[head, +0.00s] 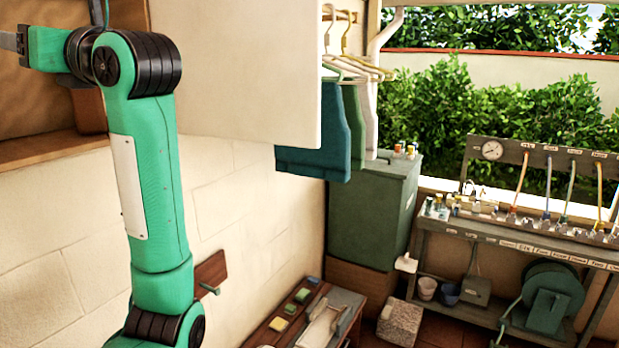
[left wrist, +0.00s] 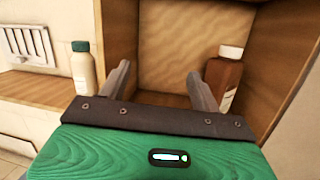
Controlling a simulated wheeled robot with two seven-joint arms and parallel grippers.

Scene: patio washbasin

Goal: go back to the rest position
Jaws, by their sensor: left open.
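My left gripper (left wrist: 160,85) is open with its two grey fingers spread, and nothing is between them. It points into a wooden compartment (left wrist: 180,50). A cream bottle with a green cap (left wrist: 83,78) stands left of the fingers, and a brown bottle with a white cap (left wrist: 228,75) stands on the right, close behind the right finger; I cannot tell whether they touch. In the head view, my raised left arm runs up the left side, and the left gripper (head: 12,41) is cut off by the left edge. My right gripper is out of view.
A large pale panel (head: 240,70) is close right of my left arm. Clothes on hangers (head: 335,130) hang beyond it. A low wooden bench (head: 300,315) is below, with a green cabinet (head: 372,210) and a workbench (head: 530,240) farther right.

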